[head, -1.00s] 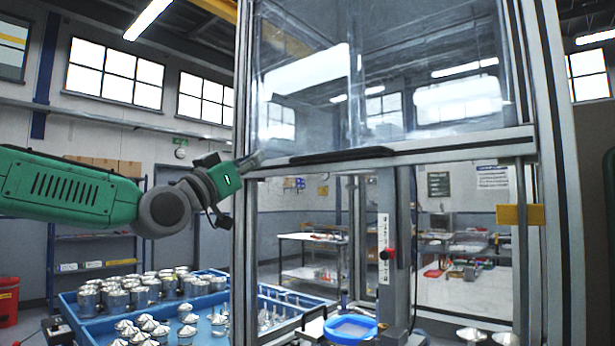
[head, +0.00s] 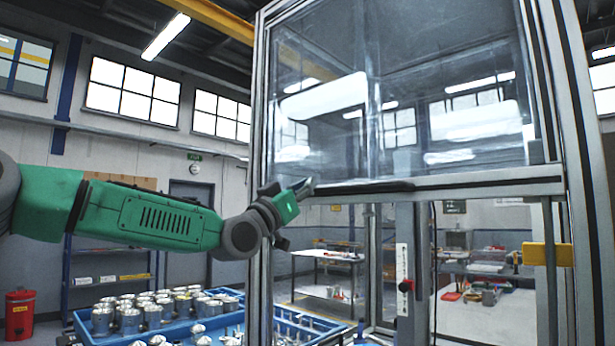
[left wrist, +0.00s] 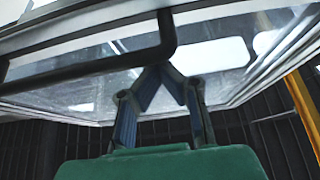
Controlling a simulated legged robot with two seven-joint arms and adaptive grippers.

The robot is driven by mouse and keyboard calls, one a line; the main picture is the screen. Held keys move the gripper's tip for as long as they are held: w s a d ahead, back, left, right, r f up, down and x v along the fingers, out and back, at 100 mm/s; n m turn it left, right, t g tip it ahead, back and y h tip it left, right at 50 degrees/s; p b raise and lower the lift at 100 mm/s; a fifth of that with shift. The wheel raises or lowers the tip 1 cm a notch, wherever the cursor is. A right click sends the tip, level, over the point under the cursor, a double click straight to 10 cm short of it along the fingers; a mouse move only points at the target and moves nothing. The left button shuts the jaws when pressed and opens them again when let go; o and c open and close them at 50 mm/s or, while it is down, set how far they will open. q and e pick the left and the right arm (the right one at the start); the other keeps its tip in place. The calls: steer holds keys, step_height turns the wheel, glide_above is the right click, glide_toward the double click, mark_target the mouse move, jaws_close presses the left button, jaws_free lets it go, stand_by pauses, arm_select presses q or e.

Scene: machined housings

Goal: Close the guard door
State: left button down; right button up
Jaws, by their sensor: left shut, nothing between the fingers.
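The guard door (head: 400,110) is a clear panel in a grey metal frame, raised in the upper part of the machine. Open space shows below its bottom rail (head: 480,186). A black bar handle (head: 362,187) runs along that rail; it also shows large in the left wrist view (left wrist: 100,66). My left gripper (head: 308,184) is shut and empty at the left end of the handle. In the left wrist view its fingertips (left wrist: 163,68) meet just below the bar; I cannot tell whether they touch it. My right gripper is not in view.
Grey posts (head: 262,200) frame the machine, and a yellow block (head: 547,254) sits on the right one. Below the door stands a grey column with a red knob (head: 405,286). A blue tray (head: 85,331) of metal parts lies at lower left.

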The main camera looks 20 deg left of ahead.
arm_select(q)
step_height(320, 180, down, 52)
steer(key=d+b, duration=0.1)
steer(key=b, duration=3)
steer(key=shift+d+b, duration=0.3)
steer(key=shift+b, duration=0.1)
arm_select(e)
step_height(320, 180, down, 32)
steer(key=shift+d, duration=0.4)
